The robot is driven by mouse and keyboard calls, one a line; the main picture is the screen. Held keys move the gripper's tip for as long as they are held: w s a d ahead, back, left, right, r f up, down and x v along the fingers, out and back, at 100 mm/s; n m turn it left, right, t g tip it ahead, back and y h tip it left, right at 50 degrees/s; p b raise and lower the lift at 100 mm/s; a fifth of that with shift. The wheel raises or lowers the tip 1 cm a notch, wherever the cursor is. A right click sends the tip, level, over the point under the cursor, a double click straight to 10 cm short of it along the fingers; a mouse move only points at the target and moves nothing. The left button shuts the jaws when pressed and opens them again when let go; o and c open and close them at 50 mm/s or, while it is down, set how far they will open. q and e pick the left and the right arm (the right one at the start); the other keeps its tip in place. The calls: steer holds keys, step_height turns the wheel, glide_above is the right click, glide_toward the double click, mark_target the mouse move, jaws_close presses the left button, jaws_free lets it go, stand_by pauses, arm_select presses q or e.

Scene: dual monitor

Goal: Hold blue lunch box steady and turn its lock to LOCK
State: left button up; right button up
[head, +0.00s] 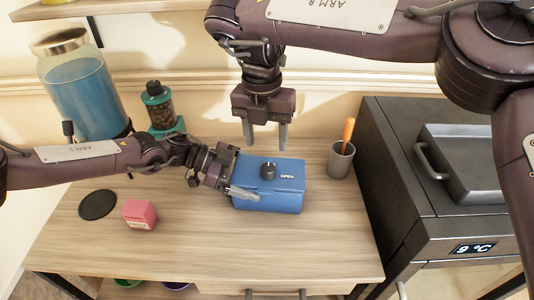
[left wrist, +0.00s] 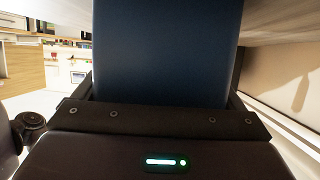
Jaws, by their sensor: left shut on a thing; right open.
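The blue lunch box (head: 268,199) sits on the wooden table, with a black lock knob (head: 268,170) on its lid. A label next to the knob reads OPEN. My left gripper (head: 240,190) is shut on the left end of the box. In the left wrist view the blue side of the lunch box (left wrist: 165,50) fills the space between the fingers. My right gripper (head: 267,138) is open and empty, pointing down above and behind the knob, apart from it.
A grey cup (head: 341,160) with an orange-handled item stands right of the box. A pink block (head: 139,215) and black disc (head: 97,205) lie at left. The table front (head: 220,245) is clear.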

step_height(320, 180, up, 4)
steer(key=shift+a+r, duration=0.15)
steer(key=shift+r, duration=0.05)
